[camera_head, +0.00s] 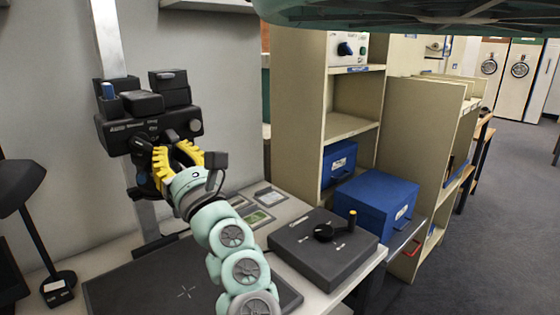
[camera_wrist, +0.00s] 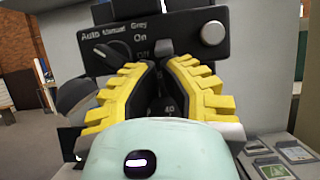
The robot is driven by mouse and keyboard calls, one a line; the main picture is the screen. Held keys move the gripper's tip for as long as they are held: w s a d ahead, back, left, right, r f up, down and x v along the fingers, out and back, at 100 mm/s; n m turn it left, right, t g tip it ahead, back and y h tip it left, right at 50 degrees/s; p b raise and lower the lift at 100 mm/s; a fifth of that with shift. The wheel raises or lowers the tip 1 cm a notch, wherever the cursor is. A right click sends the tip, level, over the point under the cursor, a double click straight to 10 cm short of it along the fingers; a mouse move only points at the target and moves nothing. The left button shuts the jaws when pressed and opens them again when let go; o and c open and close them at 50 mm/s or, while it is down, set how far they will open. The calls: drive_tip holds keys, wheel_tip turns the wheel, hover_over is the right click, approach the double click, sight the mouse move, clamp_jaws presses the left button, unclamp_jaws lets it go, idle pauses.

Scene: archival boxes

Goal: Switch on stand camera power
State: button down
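The black stand camera (camera_head: 150,128) is mounted on a light upright column at the left in the head view. In the wrist view its front panel (camera_wrist: 188,38) fills the top. It has a mode dial (camera_wrist: 110,55) marked Auto, Manual and Grey, a small switch (camera_wrist: 163,47) by the On and Off labels, and a round silver knob (camera_wrist: 213,33). My gripper (camera_wrist: 161,62) has its yellow fingers just below the switch, with a narrow gap between the tips. Contact with the switch cannot be told. The Off label is partly hidden. The gripper also shows in the head view (camera_head: 174,150).
A black lamp (camera_head: 22,190) stands at the left. Below is a dark board (camera_head: 185,290) with a cross mark. A grey control box (camera_head: 322,250) with a lever sits at the right of the table. Blue boxes (camera_head: 376,197) and cream shelves (camera_head: 350,127) stand beyond.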

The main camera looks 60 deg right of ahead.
drive_tip(key=shift+s+r+b, duration=0.3)
drive_tip(key=shift+s+b, duration=0.05)
drive_tip(key=shift+b, duration=0.45)
drive_tip(key=shift+s+a+r+g+p, duration=0.1)
drive_tip(key=shift+s+r+g+p, duration=0.25)
drive_tip(key=shift+g+p, duration=0.5)
drive_tip(key=shift+r, duration=0.35)
idle(1.8)
drive_tip(key=shift+s+b, duration=0.15)
drive_tip(key=shift+b, duration=0.3)
